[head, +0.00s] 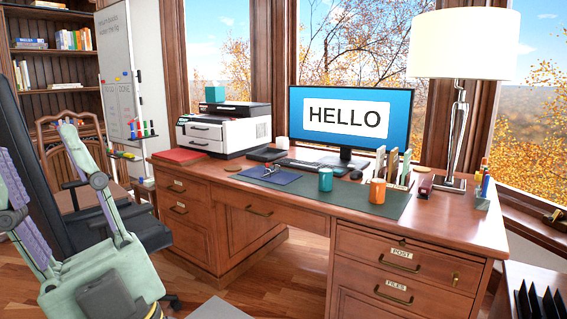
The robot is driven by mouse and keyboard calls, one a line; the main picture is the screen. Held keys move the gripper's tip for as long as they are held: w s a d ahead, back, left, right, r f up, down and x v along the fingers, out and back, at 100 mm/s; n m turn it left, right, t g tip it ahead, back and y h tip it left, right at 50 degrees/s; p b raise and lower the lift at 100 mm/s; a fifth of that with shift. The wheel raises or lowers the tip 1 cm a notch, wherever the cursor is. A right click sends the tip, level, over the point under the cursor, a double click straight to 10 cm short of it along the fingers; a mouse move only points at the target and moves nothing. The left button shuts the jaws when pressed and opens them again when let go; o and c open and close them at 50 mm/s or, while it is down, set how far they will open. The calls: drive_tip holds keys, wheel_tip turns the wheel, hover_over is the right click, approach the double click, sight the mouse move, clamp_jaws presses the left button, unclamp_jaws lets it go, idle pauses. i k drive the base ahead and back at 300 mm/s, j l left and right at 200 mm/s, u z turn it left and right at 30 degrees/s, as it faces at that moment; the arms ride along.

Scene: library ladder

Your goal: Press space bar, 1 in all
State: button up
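A dark keyboard (299,165) lies on the wooden desk (440,222), in front of the monitor (350,119), which reads HELLO in large black letters. The keyboard is small in the head view, and its space bar cannot be told apart from the other keys. My arm's mint and purple links show at the left, well away from the desk's keyboard. My gripper is not visible in the head view, so its opening cannot be seen.
A printer (224,130) stands left and a lamp (460,110) right. A black office chair (120,225) is between my arm and the desk.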

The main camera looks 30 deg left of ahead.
sight(296, 164)
drive_tip(key=i+j+u, duration=0.1)
drive_tip(key=i+u, duration=0.3)
drive_tip(key=i, duration=0.25)
drive_tip(key=i+l+u, duration=0.1)
drive_tip(key=i+u, duration=0.25)
drive_tip(key=i, duration=0.25)
